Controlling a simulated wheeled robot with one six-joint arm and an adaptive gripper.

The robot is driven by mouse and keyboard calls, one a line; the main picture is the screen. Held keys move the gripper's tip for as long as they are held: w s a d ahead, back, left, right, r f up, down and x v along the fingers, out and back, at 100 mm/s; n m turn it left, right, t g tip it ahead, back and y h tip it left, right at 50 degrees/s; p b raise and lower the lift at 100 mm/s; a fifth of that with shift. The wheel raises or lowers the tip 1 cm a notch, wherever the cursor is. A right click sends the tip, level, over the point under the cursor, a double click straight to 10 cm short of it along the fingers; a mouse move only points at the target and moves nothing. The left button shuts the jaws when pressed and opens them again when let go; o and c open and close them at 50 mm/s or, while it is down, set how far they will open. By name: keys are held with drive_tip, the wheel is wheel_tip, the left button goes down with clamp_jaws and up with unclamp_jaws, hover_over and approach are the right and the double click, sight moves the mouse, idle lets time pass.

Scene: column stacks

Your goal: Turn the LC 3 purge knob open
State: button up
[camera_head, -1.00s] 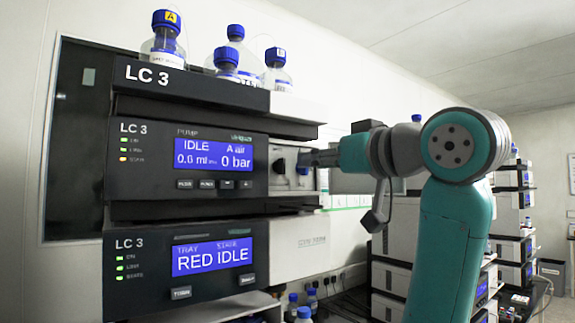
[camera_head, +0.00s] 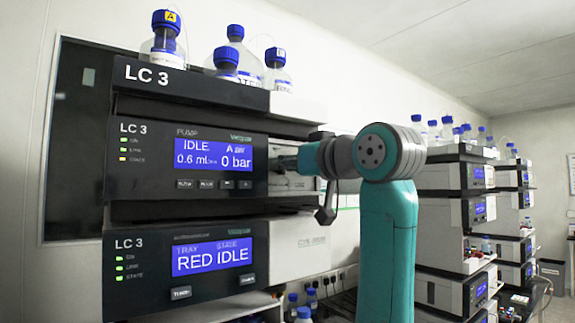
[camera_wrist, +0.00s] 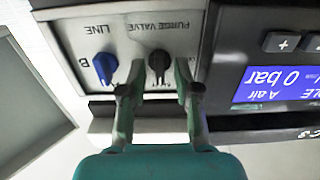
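The LC 3 pump module (camera_head: 150,188) shows IDLE and 0 bar on its blue screen. In the wrist view, which is upside down, the black purge valve knob (camera_wrist: 158,62) sits on a light panel labelled PURGE VALVE. My gripper (camera_wrist: 159,75) is open, with one finger on each side of this knob. Gaps show between the knob and both fingers. A blue LINE knob (camera_wrist: 104,68) with a B mark sits just left of the left finger. In the head view my arm covers the gripper and most of the knob panel.
Blue-capped bottles (camera_head: 277,72) stand on top of the LC 3 stack. A tray module (camera_head: 130,300) showing RED IDLE is below the pump. More instrument stacks (camera_head: 445,225) stand at the right. A dark ledge (camera_wrist: 150,110) crosses beside the knob panel in the wrist view.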

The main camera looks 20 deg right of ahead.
clamp_jaws()
drive_tip(key=shift+n, duration=0.3)
drive_tip(key=n, duration=0.3)
drive_tip(key=shift+n, duration=0.4)
drive_tip(key=shift+a+f+n, duration=0.1)
drive_tip(key=shift+n, duration=3.05)
drive_tip(key=shift+a+f+n, duration=0.1)
drive_tip(key=shift+n, duration=3.05)
